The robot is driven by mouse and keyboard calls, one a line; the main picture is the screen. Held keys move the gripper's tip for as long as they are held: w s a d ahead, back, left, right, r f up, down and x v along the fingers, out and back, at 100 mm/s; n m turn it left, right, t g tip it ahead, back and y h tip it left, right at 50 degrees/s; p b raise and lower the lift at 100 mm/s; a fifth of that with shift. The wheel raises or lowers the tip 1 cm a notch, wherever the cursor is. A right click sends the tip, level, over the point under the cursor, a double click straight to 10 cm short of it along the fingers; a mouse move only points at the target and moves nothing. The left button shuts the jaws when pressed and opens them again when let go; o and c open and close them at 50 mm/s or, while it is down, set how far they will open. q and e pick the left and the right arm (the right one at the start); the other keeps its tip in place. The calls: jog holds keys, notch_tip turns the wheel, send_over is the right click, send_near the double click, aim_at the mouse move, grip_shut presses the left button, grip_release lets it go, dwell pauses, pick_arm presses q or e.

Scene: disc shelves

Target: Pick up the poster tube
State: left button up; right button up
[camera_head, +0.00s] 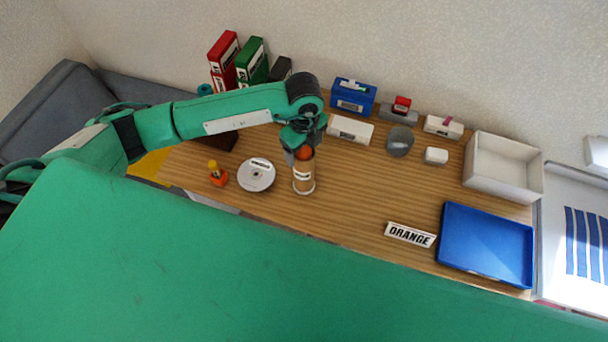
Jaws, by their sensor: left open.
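The poster tube (303,178) looks to be the upright brown cylinder with a pale label and a light rim at its foot, standing on the wooden table. Something orange shows at its top, between the fingers; I cannot tell if it is a cap. My left gripper (301,154) is open and points down at the tube's top end. The fingers partly hide the top, and I cannot tell whether they touch it. My right gripper is not in view.
An ORANGE sign (410,235), a blue tray (486,268) and a white bin (530,182) are to the right. A grey cup (400,142) stands behind.

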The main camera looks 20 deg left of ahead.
pick_arm(q)
jog(key=c, duration=1.4)
